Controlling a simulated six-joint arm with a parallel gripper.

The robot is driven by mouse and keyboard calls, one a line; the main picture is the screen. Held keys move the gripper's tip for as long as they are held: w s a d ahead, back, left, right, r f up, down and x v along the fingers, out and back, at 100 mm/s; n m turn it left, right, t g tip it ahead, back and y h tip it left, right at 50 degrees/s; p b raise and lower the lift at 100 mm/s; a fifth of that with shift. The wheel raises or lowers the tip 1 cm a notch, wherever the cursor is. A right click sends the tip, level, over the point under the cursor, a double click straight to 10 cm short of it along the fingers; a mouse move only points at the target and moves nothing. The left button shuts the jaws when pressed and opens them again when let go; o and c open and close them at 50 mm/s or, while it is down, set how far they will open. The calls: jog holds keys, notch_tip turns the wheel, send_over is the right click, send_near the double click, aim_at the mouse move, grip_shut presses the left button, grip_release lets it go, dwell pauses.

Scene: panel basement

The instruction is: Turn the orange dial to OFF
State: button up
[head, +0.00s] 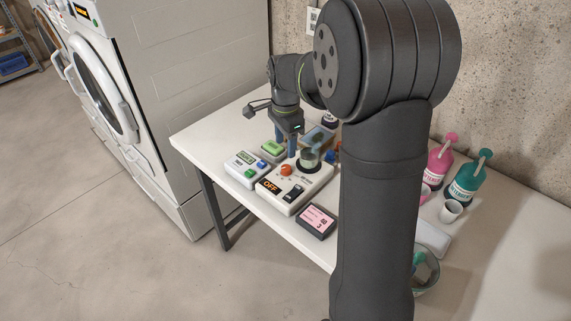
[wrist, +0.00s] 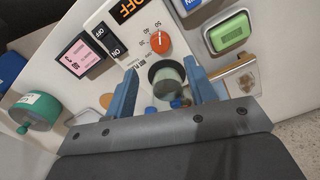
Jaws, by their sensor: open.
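The orange dial (head: 286,169) sits on a white hot plate unit (head: 311,190). In the wrist view the dial (wrist: 161,42) has the numbers 30, 40 and 50 beside it; its exact setting is too small to tell. The unit's display (head: 269,187) reads OFF in orange. A black rocker switch (wrist: 111,46) is beside the dial. My gripper (head: 286,146) is open and empty, pointing down above the table behind the dial. In the wrist view its fingertips (wrist: 159,66) are apart, with the dial beyond them and nothing gripped.
A glass beaker (head: 310,157) with greenish contents stands on the unit, close to the dial and my fingers. A white device with a green display (head: 246,158) and a green-topped device (head: 272,147) are left of it. A pink-screened box (head: 317,222) lies in front.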

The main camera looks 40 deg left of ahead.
aim_at(285, 168)
notch_tip(285, 168, down, 9)
jog(key=shift+r, duration=0.1)
dwell(0.3)
jog(key=c, duration=1)
